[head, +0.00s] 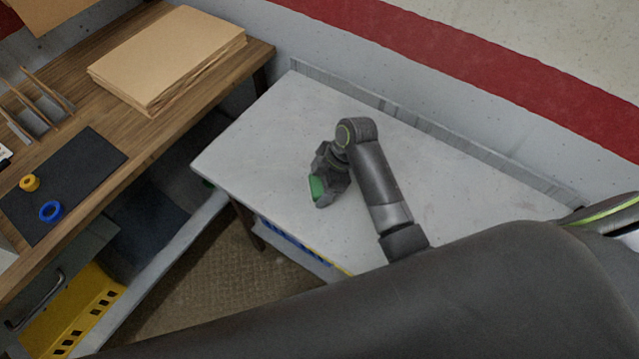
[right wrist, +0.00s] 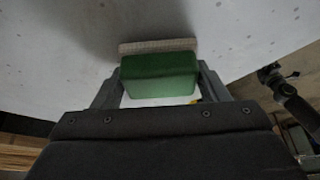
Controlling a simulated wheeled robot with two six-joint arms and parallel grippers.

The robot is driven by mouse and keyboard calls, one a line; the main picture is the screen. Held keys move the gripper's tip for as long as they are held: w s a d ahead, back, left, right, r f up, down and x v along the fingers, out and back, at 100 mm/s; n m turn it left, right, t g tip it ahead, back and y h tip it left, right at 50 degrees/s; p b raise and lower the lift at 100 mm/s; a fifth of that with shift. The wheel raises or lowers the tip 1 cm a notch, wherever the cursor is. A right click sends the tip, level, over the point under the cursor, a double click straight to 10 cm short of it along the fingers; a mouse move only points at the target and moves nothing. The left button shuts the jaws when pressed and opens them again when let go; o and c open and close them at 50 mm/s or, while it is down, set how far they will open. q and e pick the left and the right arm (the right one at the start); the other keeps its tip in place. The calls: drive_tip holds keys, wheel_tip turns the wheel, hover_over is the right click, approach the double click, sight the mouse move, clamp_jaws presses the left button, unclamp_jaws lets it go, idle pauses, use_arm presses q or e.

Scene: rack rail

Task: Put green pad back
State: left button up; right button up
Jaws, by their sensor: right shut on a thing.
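The green pad (head: 317,188) is at the fingers of my right gripper (head: 326,190), over the white tabletop (head: 270,140) near its front edge. In the right wrist view the green pad (right wrist: 160,76) sits between the two fingers of my right gripper (right wrist: 160,88), which is shut on it. A pale layer shows along the pad's far side, close to the white surface. I cannot tell whether the pad touches the tabletop. My left gripper does not show in either view.
A wooden desk (head: 185,110) at the left holds a stack of brown sheets (head: 165,55), a dark mat (head: 95,165), a yellow roll (head: 29,183) and a blue ring (head: 50,211). A raised strip (head: 440,130) runs along the white table's back. Much of the tabletop is clear.

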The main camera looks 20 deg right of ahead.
drive_tip(key=shift+f, duration=0.25)
drive_tip(key=shift+f, duration=0.15)
drive_tip(key=o, duration=0.9)
drive_tip(key=shift+o, duration=0.2)
drive_tip(key=v, duration=1.2)
drive_tip(key=shift+r, duration=0.25)
drive_tip(key=shift+f, duration=0.1)
